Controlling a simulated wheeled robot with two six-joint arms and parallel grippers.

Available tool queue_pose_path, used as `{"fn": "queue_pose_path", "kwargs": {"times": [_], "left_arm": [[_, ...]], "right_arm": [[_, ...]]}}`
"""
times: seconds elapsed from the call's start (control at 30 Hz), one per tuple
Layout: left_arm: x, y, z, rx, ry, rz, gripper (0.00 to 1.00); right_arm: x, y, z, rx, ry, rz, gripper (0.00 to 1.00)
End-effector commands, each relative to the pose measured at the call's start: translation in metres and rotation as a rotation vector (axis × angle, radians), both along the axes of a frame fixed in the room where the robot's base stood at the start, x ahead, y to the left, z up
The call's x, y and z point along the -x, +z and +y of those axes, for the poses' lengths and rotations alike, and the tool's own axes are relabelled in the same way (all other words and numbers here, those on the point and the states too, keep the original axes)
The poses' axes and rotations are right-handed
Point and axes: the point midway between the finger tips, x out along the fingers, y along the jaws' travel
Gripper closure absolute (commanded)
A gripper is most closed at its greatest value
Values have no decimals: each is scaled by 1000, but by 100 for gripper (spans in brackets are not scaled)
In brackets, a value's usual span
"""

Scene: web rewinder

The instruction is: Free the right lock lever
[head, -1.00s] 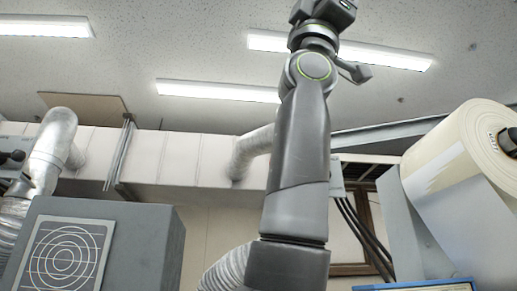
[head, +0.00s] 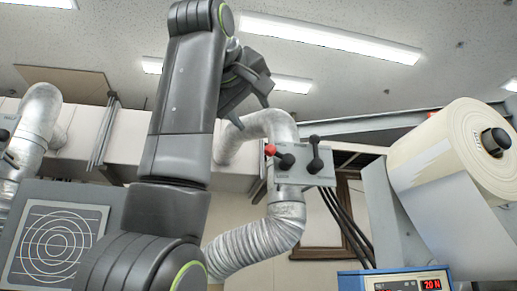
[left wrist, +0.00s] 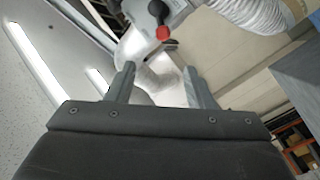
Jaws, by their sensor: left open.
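A grey bracket (head: 303,175) on the silver duct carries two levers in the middle of the head view. One has a red knob (head: 285,161), the other, to its right, a black knob (head: 314,140). I cannot tell for sure which is the right lock lever. My left gripper (head: 253,113) is open and empty, up and left of the red knob, apart from it.
A large cream roll (head: 465,145) is on the right, above a blue-framed display (head: 395,281) reading 20 N. A silver flexible duct (head: 250,247) runs below the bracket. A grey box with a ringed panel (head: 55,245) is at left. Black cables (head: 345,225) hang behind.

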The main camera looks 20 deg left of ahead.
Motion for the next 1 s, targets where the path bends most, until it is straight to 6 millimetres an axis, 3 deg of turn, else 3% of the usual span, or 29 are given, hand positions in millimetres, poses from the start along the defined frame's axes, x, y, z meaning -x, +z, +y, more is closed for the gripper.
{"fn": "queue_pose_path", "kwargs": {"times": [0.23,0.7,1.0], "left_arm": [[-21,-1,6,20,15,20,52],[-120,2,17,17,13,20,52],[-162,0,22,17,11,17,52]], "right_arm": [[0,12,0,0,0,0,51],[0,65,0,0,0,0,51],[0,88,-1,2,1,0,51]]}}
